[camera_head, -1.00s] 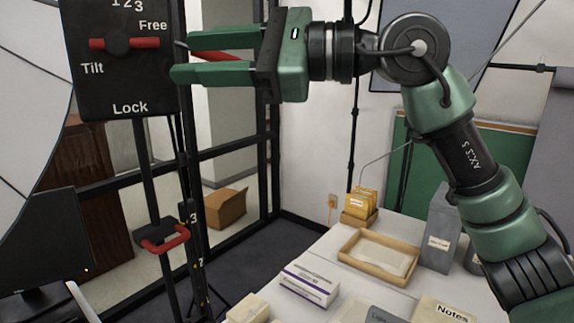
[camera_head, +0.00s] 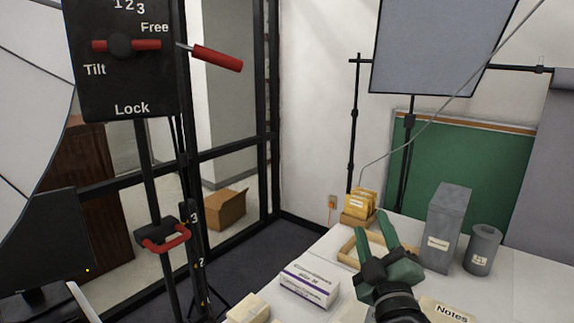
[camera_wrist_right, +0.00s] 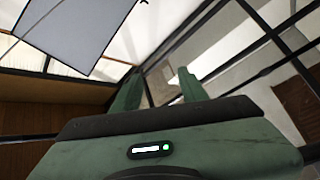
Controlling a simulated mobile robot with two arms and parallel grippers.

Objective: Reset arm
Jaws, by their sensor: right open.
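My right gripper (camera_head: 374,236) is green with a dark wrist. In the head view it is low, over the white table, with its two fingers apart and nothing between them. The fingers point away from me and hide part of the wooden tray (camera_head: 347,247) behind them. In the right wrist view the same gripper (camera_wrist_right: 160,90) shows two separated green fingers with empty space between them. My left gripper is not in view.
A black stand panel (camera_head: 120,85) with red handles stands at the left. On the table (camera_head: 330,308) are a white box (camera_head: 309,286), yellow envelopes (camera_head: 361,201), a tall grey box (camera_head: 445,225), a grey cylinder (camera_head: 482,249) and a "Notes" folder (camera_head: 448,311).

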